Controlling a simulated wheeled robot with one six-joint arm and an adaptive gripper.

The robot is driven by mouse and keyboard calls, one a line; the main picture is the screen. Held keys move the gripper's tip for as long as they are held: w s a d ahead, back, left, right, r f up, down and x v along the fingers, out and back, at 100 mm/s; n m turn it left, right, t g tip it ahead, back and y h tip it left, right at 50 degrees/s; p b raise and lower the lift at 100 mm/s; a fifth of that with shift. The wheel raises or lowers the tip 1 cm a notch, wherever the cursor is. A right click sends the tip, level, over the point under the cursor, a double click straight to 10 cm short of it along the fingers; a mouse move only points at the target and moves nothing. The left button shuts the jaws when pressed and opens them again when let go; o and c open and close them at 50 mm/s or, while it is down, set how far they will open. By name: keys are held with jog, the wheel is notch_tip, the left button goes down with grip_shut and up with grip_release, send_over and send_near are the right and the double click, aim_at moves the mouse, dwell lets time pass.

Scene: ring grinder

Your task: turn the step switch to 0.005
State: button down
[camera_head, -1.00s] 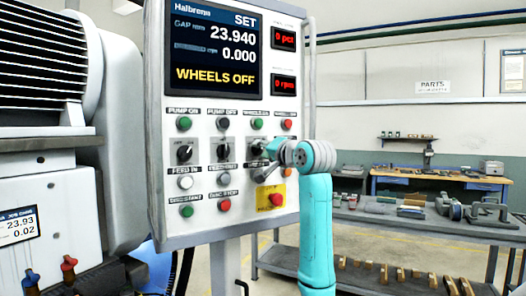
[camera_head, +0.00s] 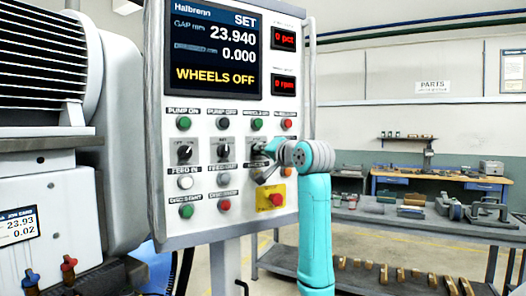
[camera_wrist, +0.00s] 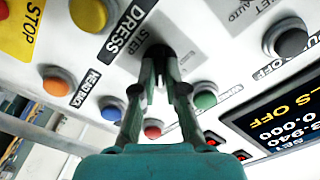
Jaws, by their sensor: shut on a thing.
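The step switch (camera_wrist: 157,49) is a black rotary knob on the grey control panel (camera_head: 225,222). In the wrist view its "STEP" label shows beside it, and my gripper (camera_wrist: 161,62) is shut on the knob. The fingers cover most of the knob, so its pointer and the value it is set to cannot be read. In the head view my gripper (camera_head: 262,166) is at the right end of the row of black knobs, and my arm hides part of the panel there.
The display (camera_head: 215,50) reads 23.940, 0.000 and "WHEELS OFF". Two other black knobs (camera_head: 184,151) are to the left. Coloured push buttons sit close around, including a red stop button (camera_head: 276,199) on yellow. A grinder housing (camera_head: 50,70) stands at left.

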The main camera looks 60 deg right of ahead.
jog(key=shift+n, duration=4.5)
jog(key=c, duration=1.2)
grip_release()
jog(key=v, duration=1.2)
